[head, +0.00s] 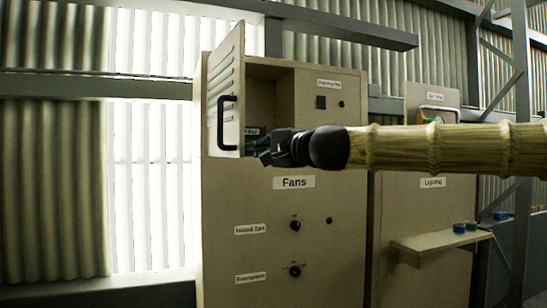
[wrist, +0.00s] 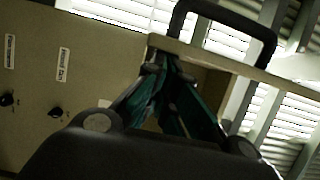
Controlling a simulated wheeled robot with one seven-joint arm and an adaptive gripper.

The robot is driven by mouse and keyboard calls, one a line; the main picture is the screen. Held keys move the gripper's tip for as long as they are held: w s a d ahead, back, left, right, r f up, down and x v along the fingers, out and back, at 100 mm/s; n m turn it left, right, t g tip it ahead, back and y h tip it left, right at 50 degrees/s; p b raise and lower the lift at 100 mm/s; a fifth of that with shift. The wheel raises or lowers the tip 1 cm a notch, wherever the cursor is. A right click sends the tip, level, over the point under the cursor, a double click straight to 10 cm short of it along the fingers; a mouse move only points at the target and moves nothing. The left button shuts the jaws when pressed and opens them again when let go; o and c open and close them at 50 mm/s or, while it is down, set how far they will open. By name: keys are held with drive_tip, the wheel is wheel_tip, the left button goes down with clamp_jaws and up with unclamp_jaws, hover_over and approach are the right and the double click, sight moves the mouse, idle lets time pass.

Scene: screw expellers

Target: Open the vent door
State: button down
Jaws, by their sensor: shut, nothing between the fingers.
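The vent door (head: 225,75) is a beige panel with slanted slits and a black bar handle (head: 228,123). It stands swung out at an angle from the upper left of the Fans cabinet, with a dark opening (head: 268,95) to its right. My gripper (head: 264,157) is shut and empty at the lower part of this opening, just right of the door's edge. In the wrist view, the teal-sided fingers (wrist: 165,75) come together by the door's beige edge (wrist: 205,60), with the handle (wrist: 222,20) beyond. I cannot tell whether they touch the door.
The Fans cabinet front (head: 285,245) carries labels, small black knobs (head: 295,226) and a button panel (head: 330,95) right of the opening. A second cabinet (head: 415,210) with a small shelf (head: 440,243) stands to the right. Free room lies left of the door, before the corrugated wall.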

drive_tip(key=s+a, duration=0.1)
drive_tip(key=a, duration=0.1)
drive_tip(key=s+a+b, duration=0.1)
drive_tip(key=a, duration=0.1)
drive_tip(key=s+a+b, duration=0.1)
drive_tip(key=a, duration=0.1)
drive_tip(key=shift+s+a, duration=0.15)
drive_tip(key=shift+a, duration=0.15)
drive_tip(key=shift+d, duration=0.2)
drive_tip(key=shift+d, duration=0.35)
drive_tip(key=d, duration=0.3)
drive_tip(key=shift+w+d+f, duration=0.15)
drive_tip(key=shift+w+d, duration=0.1)
drive_tip(key=shift+d, duration=0.05)
drive_tip(key=b, duration=0.2)
approach(244, 150)
drive_tip(key=shift+s+a, duration=0.3)
drive_tip(key=shift+s, duration=0.35)
drive_tip(key=shift+s+a, duration=0.3)
drive_tip(key=shift+s, duration=0.3)
